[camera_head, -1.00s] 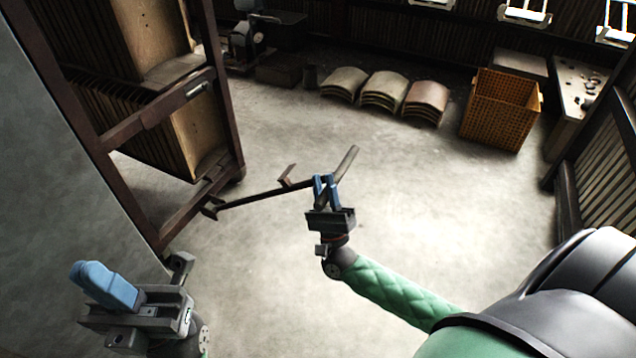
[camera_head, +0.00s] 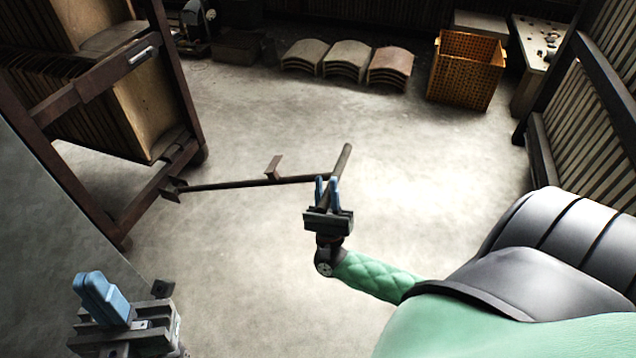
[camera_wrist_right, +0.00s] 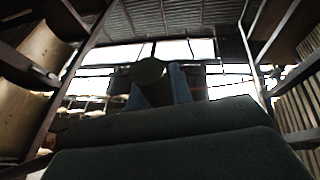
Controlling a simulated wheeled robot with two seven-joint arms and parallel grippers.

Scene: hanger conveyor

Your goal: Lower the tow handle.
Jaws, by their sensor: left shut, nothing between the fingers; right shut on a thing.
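The tow handle (camera_head: 235,184) is a thin dark bar that runs from the foot of the wooden rack (camera_head: 118,190) at the left to a crossbar grip (camera_head: 341,165) at its right end. My right gripper (camera_head: 327,187) is shut on the grip, near the middle of the head view. The grip's round end (camera_wrist_right: 150,72) also shows between the blue fingers in the right wrist view. The bar looks low and close to level over the floor; its exact height is hard to tell. My left gripper (camera_head: 100,296) is shut and empty at the lower left, away from the handle.
The rack holds stacked curved boards (camera_head: 145,105). Piles of curved tiles (camera_head: 345,62) and an orange basket (camera_head: 466,72) stand at the back. A slatted rack (camera_head: 590,135) is at the right. The floor (camera_head: 240,110) between is clear.

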